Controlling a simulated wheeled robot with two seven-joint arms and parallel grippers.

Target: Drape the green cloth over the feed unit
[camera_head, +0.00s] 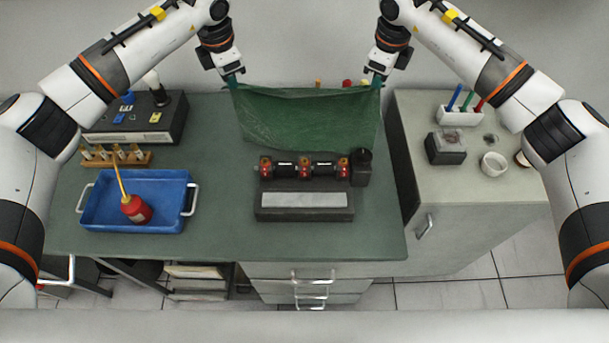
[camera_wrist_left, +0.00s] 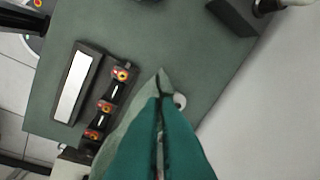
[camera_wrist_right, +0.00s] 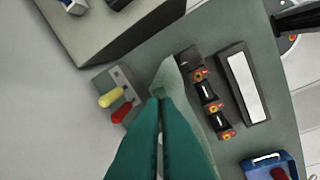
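The green cloth (camera_head: 308,118) hangs spread between my two grippers at the back of the table, behind the feed unit. My left gripper (camera_head: 234,82) is shut on its top left corner; my right gripper (camera_head: 377,82) is shut on its top right corner. The cloth also shows at the fingertips in the left wrist view (camera_wrist_left: 138,116) and the right wrist view (camera_wrist_right: 176,84). The feed unit (camera_head: 304,205) is a dark block with a pale plate in front and a row of red-ended rollers behind. Its front and rollers are uncovered in the head view.
A blue tray (camera_head: 91,214) with a red oil can (camera_head: 136,209) stands at the left. A dark box (camera_head: 140,133) and a wooden rack (camera_head: 116,158) are behind it. A side cabinet (camera_head: 420,183) stands at the right with a pen holder (camera_head: 459,116) and cup (camera_head: 493,164).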

